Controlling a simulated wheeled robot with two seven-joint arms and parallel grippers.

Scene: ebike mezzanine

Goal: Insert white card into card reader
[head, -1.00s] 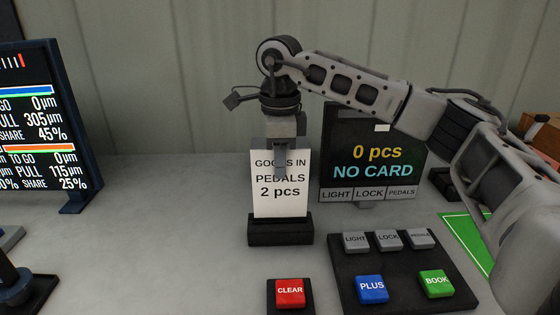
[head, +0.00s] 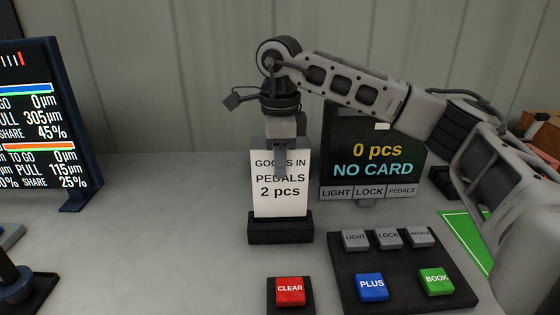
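The white card (head: 280,198) reads "GOODS IN PEDALS 2 pcs" and stands upright in the head view. Its lower edge meets the top of the black card reader (head: 280,229); I cannot tell how deep it sits in the slot. My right gripper (head: 281,160) points down at the card's top edge, with a finger in front of the card's upper part. It appears shut on the card. The screen (head: 365,160) behind reads "0 pcs NO CARD". My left gripper is not in view.
A button panel (head: 345,270) with PLUS, BOOK and several grey buttons is at the front right. A red CLEAR button (head: 290,291) is in front of the reader. A display (head: 40,125) stands at left. A green mat (head: 464,236) lies at right.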

